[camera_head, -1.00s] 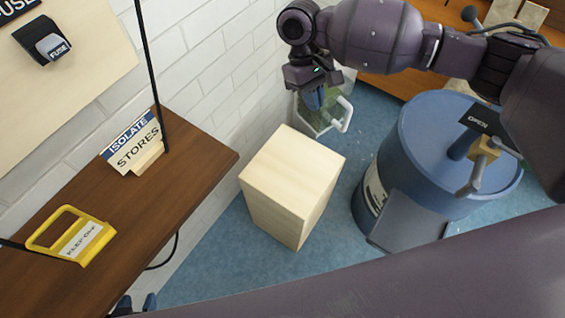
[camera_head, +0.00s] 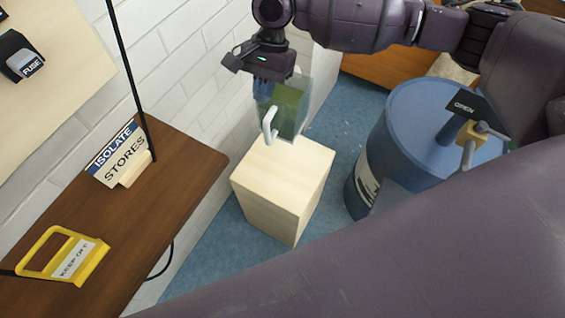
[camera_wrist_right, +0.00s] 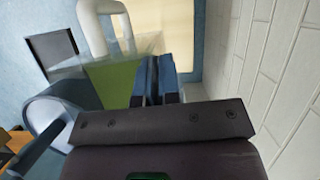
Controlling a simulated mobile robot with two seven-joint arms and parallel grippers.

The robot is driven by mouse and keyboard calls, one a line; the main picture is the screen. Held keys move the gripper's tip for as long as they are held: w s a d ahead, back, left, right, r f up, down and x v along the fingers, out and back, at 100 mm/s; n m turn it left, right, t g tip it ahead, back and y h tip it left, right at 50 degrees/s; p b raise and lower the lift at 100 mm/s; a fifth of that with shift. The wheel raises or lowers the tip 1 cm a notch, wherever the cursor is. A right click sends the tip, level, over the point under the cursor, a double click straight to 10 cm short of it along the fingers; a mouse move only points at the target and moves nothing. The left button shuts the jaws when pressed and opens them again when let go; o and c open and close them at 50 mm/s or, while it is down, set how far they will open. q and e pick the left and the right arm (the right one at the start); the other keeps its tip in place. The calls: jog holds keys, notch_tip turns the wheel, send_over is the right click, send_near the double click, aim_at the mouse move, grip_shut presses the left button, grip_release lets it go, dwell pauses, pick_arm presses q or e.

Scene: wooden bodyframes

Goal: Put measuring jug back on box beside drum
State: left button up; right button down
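The measuring jug (camera_head: 291,108) is clear with a greenish tint and a pale handle. My right gripper (camera_head: 272,88) is shut on its rim or wall, and the blue fingers (camera_wrist_right: 157,80) look close together in the wrist view. The jug hangs roughly upright over the back of the pale wooden box (camera_head: 283,178). I cannot tell whether its base touches the box top. The jug (camera_wrist_right: 118,82) and its handle (camera_wrist_right: 106,25) also show in the wrist view. The blue drum (camera_head: 420,125) stands right of the box. My left gripper is out of view.
A brown shelf (camera_head: 150,205) at left holds a yellow "keep off" frame (camera_head: 40,278) and an "isolate stores" sign (camera_head: 118,155). A white brick wall (camera_head: 195,60) runs behind the box. An "open" sign and valve handle (camera_head: 470,132) top the drum. My arm crosses the foreground.

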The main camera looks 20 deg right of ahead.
jog(key=shift+f+m, duration=0.2)
jog(key=shift+m, duration=0.2)
notch_tip(320, 180, down, 5)
jog(key=shift+s+b, duration=0.1)
jog(key=shift+b, duration=0.9)
pick_arm(q)
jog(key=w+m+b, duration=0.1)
jog(key=b, duration=0.1)
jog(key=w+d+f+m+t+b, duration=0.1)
jog(key=b, duration=0.2)
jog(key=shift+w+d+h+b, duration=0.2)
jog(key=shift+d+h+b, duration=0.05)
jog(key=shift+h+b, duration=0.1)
pick_arm(e)
notch_tip(320, 180, down, 14)
jog(key=shift+f, duration=0.25)
jog(key=c, duration=1.3)
grip_release()
jog(key=shift+f, duration=0.15)
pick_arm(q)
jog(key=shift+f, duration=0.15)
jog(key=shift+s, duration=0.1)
